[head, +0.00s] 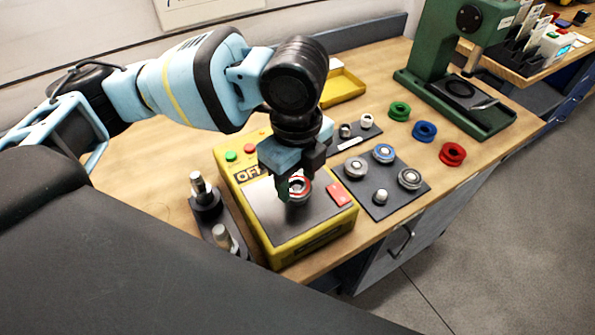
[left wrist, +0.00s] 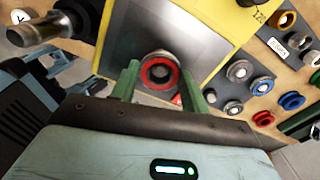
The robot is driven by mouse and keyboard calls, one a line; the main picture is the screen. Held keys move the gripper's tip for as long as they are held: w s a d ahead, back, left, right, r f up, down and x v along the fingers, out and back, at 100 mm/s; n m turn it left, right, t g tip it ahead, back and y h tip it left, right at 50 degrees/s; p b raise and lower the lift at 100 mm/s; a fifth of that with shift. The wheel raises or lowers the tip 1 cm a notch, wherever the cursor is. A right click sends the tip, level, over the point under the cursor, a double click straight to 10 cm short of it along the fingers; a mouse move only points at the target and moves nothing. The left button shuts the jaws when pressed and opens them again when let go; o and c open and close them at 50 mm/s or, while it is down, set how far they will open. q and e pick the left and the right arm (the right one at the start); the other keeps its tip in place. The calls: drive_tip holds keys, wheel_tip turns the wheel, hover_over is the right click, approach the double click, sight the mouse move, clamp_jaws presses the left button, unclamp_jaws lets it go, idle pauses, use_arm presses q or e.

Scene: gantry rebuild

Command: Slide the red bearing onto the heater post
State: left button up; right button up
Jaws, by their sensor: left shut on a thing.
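The red bearing (head: 304,186), a grey ring with a red band, is over the metal top of the yellow heater (head: 310,241). My left gripper (head: 291,187) is shut on it and points down. In the left wrist view, the bearing (left wrist: 160,72) sits between my two green fingers (left wrist: 159,84), its red face towards the camera. The heater post is not clearly visible; the bearing and fingers cover that spot. I cannot tell whether the bearing is around the post or above it. My right gripper is not in view.
A dark stand with metal shafts (head: 206,196) is left of the heater. A dark plate (head: 361,188) with several bearings is to its right. Green (head: 399,111), blue (head: 424,132) and red (head: 453,154) spools lie beyond, near a green press (head: 436,48). A yellow tray (head: 343,87) is behind.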

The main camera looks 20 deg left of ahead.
use_arm(q)
drive_tip(key=shift+f, duration=0.55)
drive_tip(key=o, duration=1.1)
drive_tip(key=shift+r+p, duration=0.5)
drive_tip(key=shift+r, duration=3.4)
